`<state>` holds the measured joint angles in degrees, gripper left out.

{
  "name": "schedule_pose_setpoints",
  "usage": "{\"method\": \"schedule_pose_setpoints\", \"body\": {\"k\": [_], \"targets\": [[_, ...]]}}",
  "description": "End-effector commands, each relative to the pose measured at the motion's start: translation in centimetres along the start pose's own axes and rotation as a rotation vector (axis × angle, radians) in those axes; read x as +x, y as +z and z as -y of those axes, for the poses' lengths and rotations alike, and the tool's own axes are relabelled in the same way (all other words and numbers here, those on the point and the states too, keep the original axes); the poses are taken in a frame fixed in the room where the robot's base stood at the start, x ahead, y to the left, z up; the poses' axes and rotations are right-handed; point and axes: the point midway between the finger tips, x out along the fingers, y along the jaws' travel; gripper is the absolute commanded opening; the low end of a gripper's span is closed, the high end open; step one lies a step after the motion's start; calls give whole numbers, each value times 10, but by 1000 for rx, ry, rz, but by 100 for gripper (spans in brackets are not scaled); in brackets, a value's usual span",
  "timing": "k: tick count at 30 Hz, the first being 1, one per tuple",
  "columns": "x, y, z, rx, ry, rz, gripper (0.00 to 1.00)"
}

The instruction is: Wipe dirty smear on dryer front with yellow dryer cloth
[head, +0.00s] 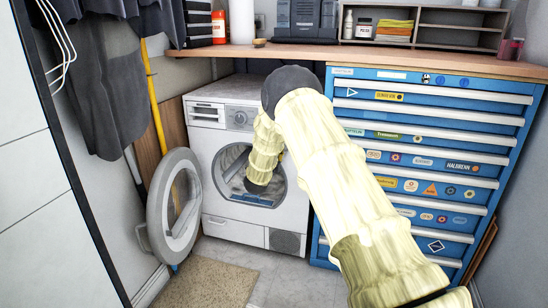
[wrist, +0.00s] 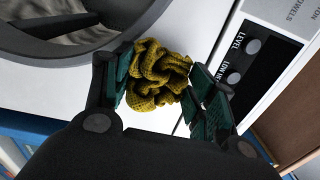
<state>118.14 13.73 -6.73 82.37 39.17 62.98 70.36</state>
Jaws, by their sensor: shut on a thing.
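The crumpled yellow cloth (wrist: 158,82) is pinched between the green-padded fingers of my gripper (wrist: 160,72), which is shut on it. In the wrist view the cloth is over the white dryer front, between the dark round opening rim (wrist: 75,52) and the control panel (wrist: 262,42). I cannot tell whether it touches the surface. In the head view the white dryer (head: 215,215) stands left of centre with its round door (head: 172,215) swung open to the left. There my arm hides the gripper and cloth. I cannot make out a smear in either view.
A blue drawer chest (head: 425,120) stands right of the dryer under a wooden worktop (head: 390,60). A shelf unit (head: 455,38) with folded yellow cloths (head: 394,28) is on top. A beige mat (head: 205,285) lies on the floor; clothes (head: 110,90) hang at left.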

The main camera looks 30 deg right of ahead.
Motion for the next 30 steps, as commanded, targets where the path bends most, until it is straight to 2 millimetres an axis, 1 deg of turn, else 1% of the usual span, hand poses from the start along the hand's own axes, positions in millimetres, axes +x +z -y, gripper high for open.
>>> {"method": "schedule_pose_setpoints", "body": {"k": [14, 30], "targets": [[0, 0, 0, 0, 0, 0, 34], [8, 0, 0, 0, -1, 0, 34]]}}
